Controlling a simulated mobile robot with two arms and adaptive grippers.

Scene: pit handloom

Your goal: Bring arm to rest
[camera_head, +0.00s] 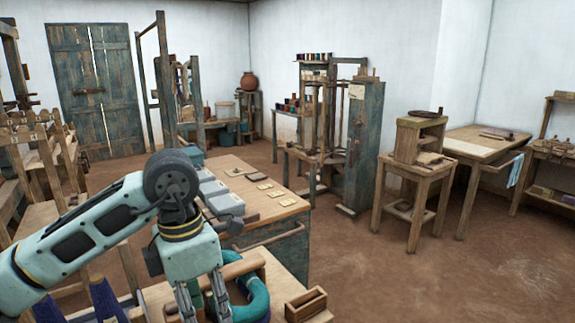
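My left arm comes in from the left, and its gripper (204,300) points down over the near wooden bench. Its two fingers stand apart, with nothing clearly visible between them; the tips are close to the bottom edge of the picture. A blue-teal looped bundle (260,302), perhaps yarn, lies just right of the fingers. I cannot tell whether they touch. My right arm and gripper are not in view.
A small open wooden box (307,304) sits right of the bundle. Behind is a wooden table (262,207) with grey boxes and small tan pieces. A wooden loom frame (40,150) stands left. A tall cabinet (362,145) and stand (418,170) are further right. The brown floor (450,275) at right is clear.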

